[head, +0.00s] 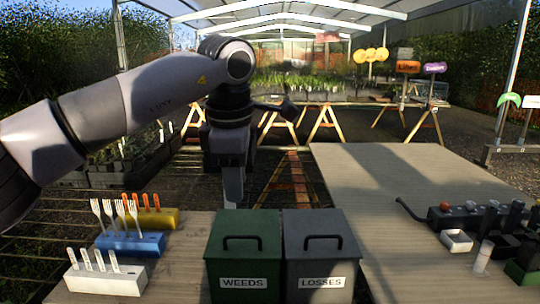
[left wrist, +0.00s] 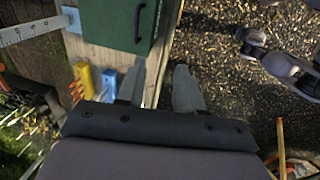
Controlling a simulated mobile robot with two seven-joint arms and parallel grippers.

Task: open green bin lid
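The green bin (head: 243,267), labelled WEEDS, stands at the front edge of the wooden table, with its lid (head: 258,225) shut. A dark bar handle (head: 240,239) is on the lid. My left gripper (head: 233,195) points down just behind the bin, apart from the handle. In the left wrist view, the green bin (left wrist: 105,20) and its handle (left wrist: 139,22) lie ahead of the fingertips. There the left gripper (left wrist: 159,72) shows two spread fingers with nothing between them. My right gripper is not in view.
A grey bin (head: 319,265), labelled LOSSES, stands right beside the green one. Yellow (head: 165,219), blue (head: 130,243) and white (head: 105,281) blocks holding tools or labels stand at left. The wide board (head: 390,185) at right is largely clear; small trays (head: 457,241) lie at its right.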

